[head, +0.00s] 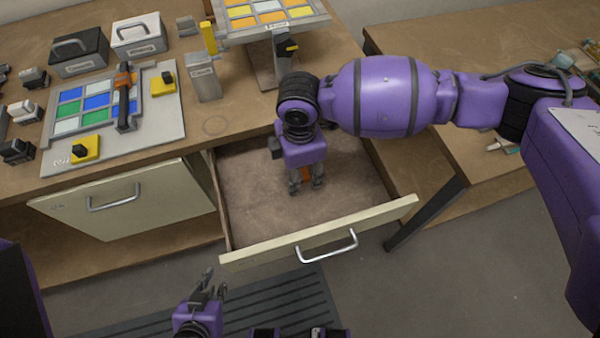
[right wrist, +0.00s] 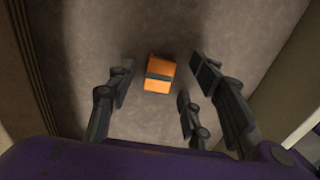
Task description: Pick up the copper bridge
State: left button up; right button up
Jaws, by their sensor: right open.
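The copper bridge, an orange block with a dark band across it (right wrist: 160,73), lies on the floor of the pulled-out drawer (head: 250,195). In the head view only a small orange patch of it (head: 305,175) shows between my right gripper's fingers. My right gripper (head: 306,186) points down into the drawer, open and empty. In the right wrist view its fingers (right wrist: 160,85) stand apart on both sides of the block, and I see no contact. My left gripper (head: 207,285) is low in front of the drawer, empty, with its fingers apart.
The drawer front with its handle (head: 326,247) and the side walls surround my right gripper. Above, the workbench (head: 225,110) carries a coloured glass panel (head: 85,105), labelled boxes (head: 138,35) and a tilted stand (head: 270,15). The rest of the drawer floor looks clear.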

aim_at(300, 174)
jog(key=shift+f, duration=0.15)
jog(key=shift+c, duration=0.5)
grip_shut()
jog(key=shift+w+r, duration=0.1)
jog(key=shift+r, duration=0.45)
notch_tip(300, 174, up, 2)
jog(key=shift+r, duration=0.2)
jog(key=s+a+r+p, duration=0.1)
jog(key=s+a+r, duration=0.8)
jog(key=s, duration=0.1)
jog(key=shift+s+a+r, duration=0.2)
jog(key=shift+s+r, duration=0.05)
jog(key=shift+r, duration=0.05)
